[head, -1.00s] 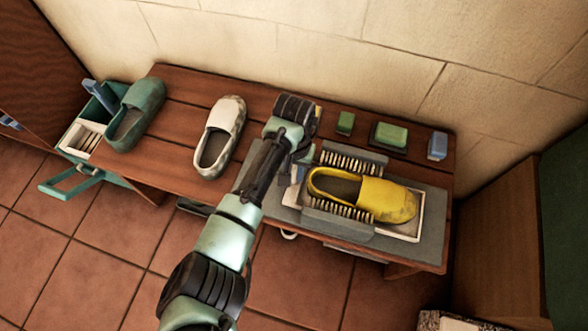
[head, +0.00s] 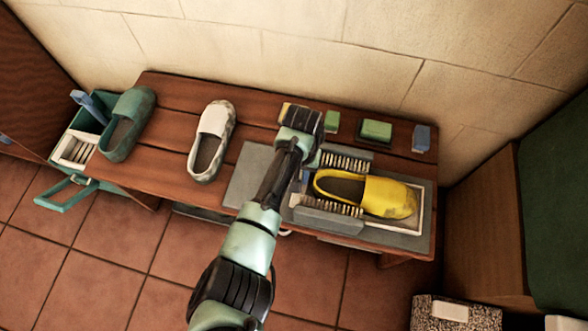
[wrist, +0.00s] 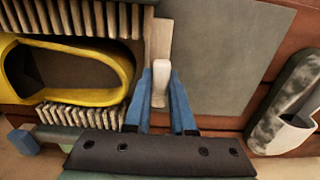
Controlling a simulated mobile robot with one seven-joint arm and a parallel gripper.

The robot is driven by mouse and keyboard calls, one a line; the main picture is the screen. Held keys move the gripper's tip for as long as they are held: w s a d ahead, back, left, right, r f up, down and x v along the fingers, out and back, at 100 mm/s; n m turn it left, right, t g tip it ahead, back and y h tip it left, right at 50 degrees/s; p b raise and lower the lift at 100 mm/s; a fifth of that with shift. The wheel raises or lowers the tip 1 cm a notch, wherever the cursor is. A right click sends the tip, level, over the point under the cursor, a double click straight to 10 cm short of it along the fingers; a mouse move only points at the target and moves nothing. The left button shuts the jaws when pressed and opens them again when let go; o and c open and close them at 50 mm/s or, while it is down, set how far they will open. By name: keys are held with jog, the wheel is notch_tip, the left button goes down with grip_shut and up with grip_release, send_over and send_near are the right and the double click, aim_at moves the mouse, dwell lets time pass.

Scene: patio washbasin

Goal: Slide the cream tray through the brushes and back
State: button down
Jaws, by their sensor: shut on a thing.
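The cream tray (head: 296,199) lies on a grey mat and carries a yellow slip-on shoe (head: 388,197), toe to the right. Its left end and handle (wrist: 160,85) show in the wrist view. A far brush (head: 345,162) and a near brush (head: 330,218) flank the shoe, bristles facing it; the shoe's toe extends right past them. My gripper (head: 303,178) is at the tray's left end. In the wrist view my gripper (wrist: 160,92) has its blue fingers shut on the upright handle. My arm hides part of the mat in the head view.
A white mottled shoe (head: 211,140) and a green shoe (head: 128,125) stand on the wooden bench to the left. A green block (head: 375,131), a smaller green block (head: 331,121) and a blue block (head: 421,138) line the back. The grey mat (head: 246,177) is bare at left.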

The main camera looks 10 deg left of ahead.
jog(key=shift+w+d, duration=0.1)
jog(key=shift+d, duration=0.25)
jog(key=c, duration=1)
grip_release()
jog(key=shift+c, duration=0.2)
notch_tip(320, 180, up, 13)
jog(key=p, duration=0.5)
jog(key=shift+a, duration=0.1)
